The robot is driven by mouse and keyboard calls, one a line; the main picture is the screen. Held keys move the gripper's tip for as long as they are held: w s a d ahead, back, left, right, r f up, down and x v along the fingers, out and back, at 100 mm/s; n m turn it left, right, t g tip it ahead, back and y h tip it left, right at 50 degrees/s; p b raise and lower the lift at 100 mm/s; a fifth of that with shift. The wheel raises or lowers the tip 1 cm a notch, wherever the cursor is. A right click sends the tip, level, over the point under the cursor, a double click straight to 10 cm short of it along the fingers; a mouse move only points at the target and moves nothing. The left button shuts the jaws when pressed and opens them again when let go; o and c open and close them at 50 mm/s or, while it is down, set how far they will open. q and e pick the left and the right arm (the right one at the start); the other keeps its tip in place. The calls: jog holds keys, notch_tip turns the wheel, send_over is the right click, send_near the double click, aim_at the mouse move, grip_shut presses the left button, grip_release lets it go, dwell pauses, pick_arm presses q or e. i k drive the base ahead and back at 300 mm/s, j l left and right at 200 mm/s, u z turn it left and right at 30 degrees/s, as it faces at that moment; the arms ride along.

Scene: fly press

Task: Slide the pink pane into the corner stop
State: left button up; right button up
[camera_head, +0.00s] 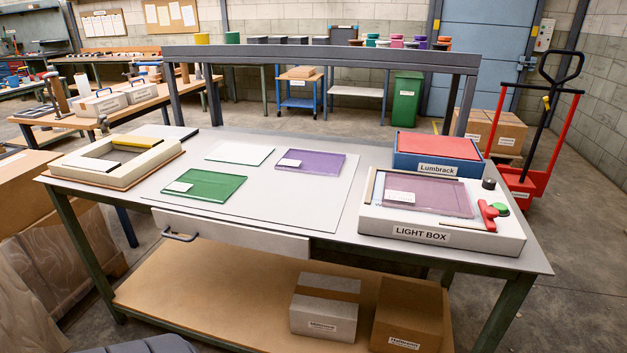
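A translucent pinkish-mauve pane (440,193) with a small white label lies flat on the white light box (372,221) at the right of the table. Thin strips run along the box's left and far edges and meet at its far left corner, which may be the corner stop (376,175). The pane lies close to these strips; I cannot tell whether it touches them. Neither of my grippers is in view.
A red handle (489,214), green button (501,208) and black knob (489,184) sit at the box's right. The blue Lumbrack box (410,163) stands behind. Green (207,186) and purple (318,163) panes lie on a white mat; a pale frame (85,171) stands left.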

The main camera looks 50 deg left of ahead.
aim_at(433, 195)
jog(key=u, duration=1.05)
